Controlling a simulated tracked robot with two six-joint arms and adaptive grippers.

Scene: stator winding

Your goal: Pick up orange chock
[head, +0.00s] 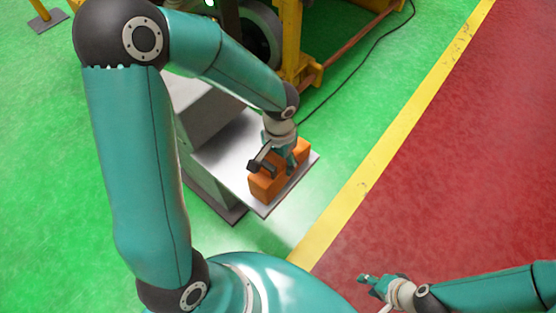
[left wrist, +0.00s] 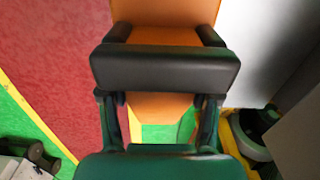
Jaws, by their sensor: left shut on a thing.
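The orange chock (head: 266,187) sits near the edge of a light grey platform in the head view. My left gripper (head: 282,163) is over it, pointing down, shut on the chock and partly covering its middle. In the left wrist view, the orange chock (left wrist: 165,10) fills the upper middle and continues below a dark bar (left wrist: 165,68) that crosses in front of it. The left gripper's fingers (left wrist: 157,115) show on both sides of the orange. My right gripper (head: 370,281) is at the lower right in the head view, empty and far from the chock; its opening is too small to judge.
The grey platform (head: 232,150) carries a raised grey block (head: 205,112) behind the chock. Yellow machinery (head: 300,72) stands at the back. A black cable (head: 350,85) runs over the green floor. A yellow line (head: 375,165) borders the clear red floor (head: 450,170) at the right.

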